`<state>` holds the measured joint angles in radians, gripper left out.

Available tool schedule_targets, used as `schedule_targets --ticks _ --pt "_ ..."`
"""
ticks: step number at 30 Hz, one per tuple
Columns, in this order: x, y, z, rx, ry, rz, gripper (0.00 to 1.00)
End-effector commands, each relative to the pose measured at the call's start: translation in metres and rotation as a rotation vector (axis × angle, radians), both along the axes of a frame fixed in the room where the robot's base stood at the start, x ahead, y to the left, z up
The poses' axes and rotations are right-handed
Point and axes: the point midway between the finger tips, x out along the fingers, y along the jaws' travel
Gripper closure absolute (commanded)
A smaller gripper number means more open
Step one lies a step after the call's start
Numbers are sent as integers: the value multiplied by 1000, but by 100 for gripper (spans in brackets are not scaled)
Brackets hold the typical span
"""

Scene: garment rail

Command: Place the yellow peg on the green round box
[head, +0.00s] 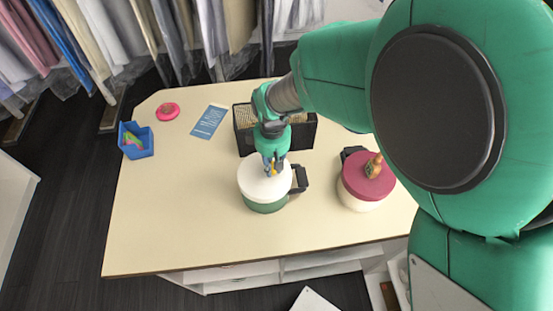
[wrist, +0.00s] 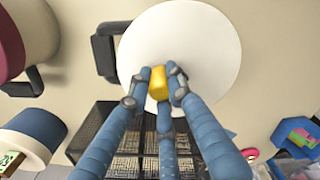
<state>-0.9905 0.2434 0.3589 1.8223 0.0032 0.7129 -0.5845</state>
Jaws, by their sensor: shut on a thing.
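The green round box (head: 264,207) has a white lid (head: 258,180) and stands on the table near the middle. In the wrist view the white lid (wrist: 215,50) fills the upper middle, and the green side does not show. My gripper (head: 273,170) is over the lid with its fingers pointing down. In the wrist view its blue fingers (wrist: 160,85) are closed around the yellow peg (wrist: 158,83). Only a sliver of the peg (head: 274,169) shows in the head view. I cannot tell whether the peg touches the lid.
A round box with a maroon lid (head: 357,186) stands to the right with a small brown item on it. A black mesh basket (head: 303,132) is behind my gripper. A blue bin (head: 137,150), pink disc (head: 168,111) and blue card (head: 209,121) are left. The front-left table is clear.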

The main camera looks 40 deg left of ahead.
Motion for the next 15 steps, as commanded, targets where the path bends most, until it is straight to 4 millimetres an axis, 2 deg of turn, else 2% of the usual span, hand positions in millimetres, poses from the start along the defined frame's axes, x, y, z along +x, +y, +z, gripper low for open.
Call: schedule_targets --ticks 12,13,15 --pt "0 0 -4 0 0 0 100" --pt "0 0 -3 0 0 0 75" --pt "0 0 -3 0 0 0 62"
